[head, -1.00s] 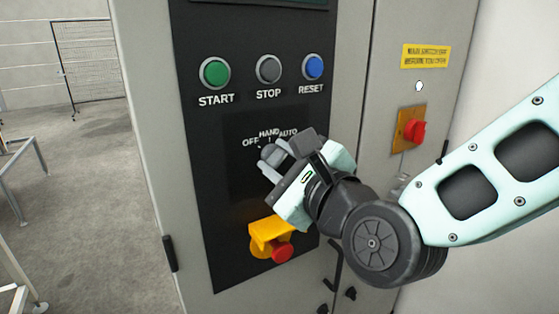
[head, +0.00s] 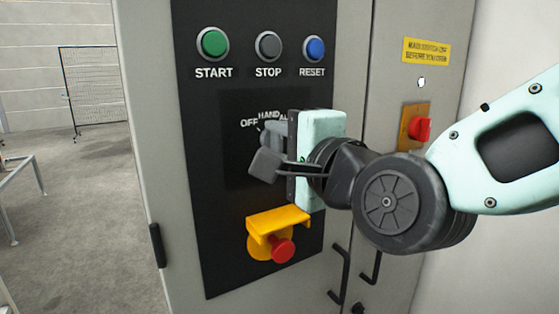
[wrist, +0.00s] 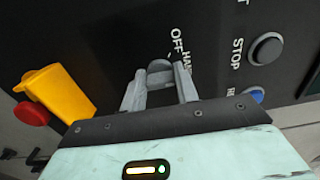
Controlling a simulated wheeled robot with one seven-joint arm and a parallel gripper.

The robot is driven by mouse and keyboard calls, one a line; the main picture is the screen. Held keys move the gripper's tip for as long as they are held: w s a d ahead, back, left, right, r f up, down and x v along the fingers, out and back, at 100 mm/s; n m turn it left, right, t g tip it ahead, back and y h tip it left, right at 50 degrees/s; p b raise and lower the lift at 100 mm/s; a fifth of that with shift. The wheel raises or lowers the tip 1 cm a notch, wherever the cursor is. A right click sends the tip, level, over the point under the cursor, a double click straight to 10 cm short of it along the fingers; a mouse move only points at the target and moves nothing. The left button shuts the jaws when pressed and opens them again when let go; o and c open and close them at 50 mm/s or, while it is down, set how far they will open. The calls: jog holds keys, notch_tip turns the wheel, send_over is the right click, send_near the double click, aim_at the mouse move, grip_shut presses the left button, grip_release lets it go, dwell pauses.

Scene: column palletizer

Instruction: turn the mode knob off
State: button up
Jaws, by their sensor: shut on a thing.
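The mode knob (wrist: 160,70) is a grey rotary handle on the black control panel (head: 222,270), below the labels OFF, HAND and AUTO. In the wrist view the knob sits between the two grey fingers of my gripper (wrist: 160,78), near the OFF and HAND lettering. My gripper is shut on the knob. In the head view my gripper (head: 268,146) is at the panel from the right, with its pale green body upright. Its fingers mostly hide the knob there, and part of AUTO is covered. I cannot tell exactly which label the knob points to.
Green START (head: 212,44), grey STOP (head: 268,46) and blue RESET (head: 314,48) buttons are above. A red emergency button (head: 283,250) with a yellow shroud (head: 278,219) is close below my gripper. A red main switch (head: 419,129) is at right.

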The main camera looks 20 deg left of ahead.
jog(key=n+b, duration=0.2)
jog(key=n, duration=0.1)
jog(key=n+b, duration=0.1)
jog(key=b, duration=0.1)
jog(key=shift+f+n, duration=0.3)
jog(key=n+b, duration=0.4)
jog(key=n, duration=0.1)
jog(key=shift+r, duration=0.1)
jog(key=shift+n, duration=0.3)
jog(key=o, duration=1)
jog(key=shift+c, duration=0.2)
jog(key=shift+r, duration=0.1)
jog(key=shift+d, duration=0.1)
